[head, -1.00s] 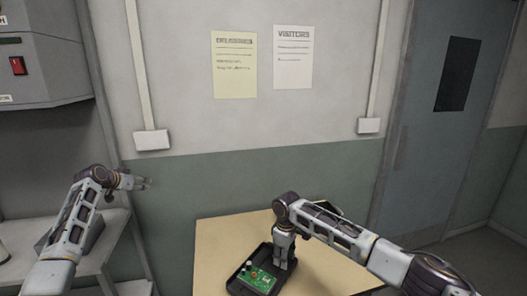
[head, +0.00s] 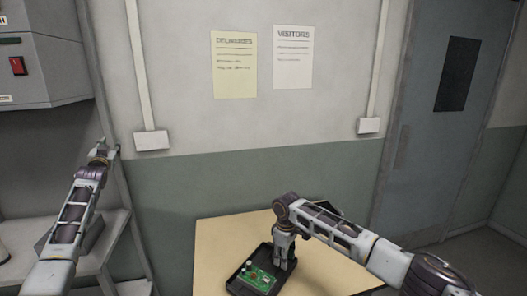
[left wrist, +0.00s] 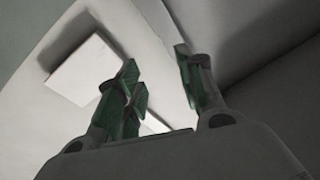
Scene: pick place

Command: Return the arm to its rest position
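My left arm is raised at the left of the head view, with its left gripper (head: 108,148) at the top end, in front of the wall and clear of the table. In the left wrist view, the left gripper's two green-padded fingers (left wrist: 160,88) stand apart with nothing between them. My right gripper (head: 284,264) points down at the right side of a black tray (head: 236,286) on the table. A green circuit board (head: 260,279) lies in the tray. The right fingertips are too small and partly hidden to tell if they are shut.
The wooden table (head: 222,235) stands at the bottom centre. A grey shelf (head: 104,243) is at the left, close to my left arm. A grey cabinet with a red switch (head: 17,66) hangs above it. A wall box (head: 152,140) is right of the left gripper.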

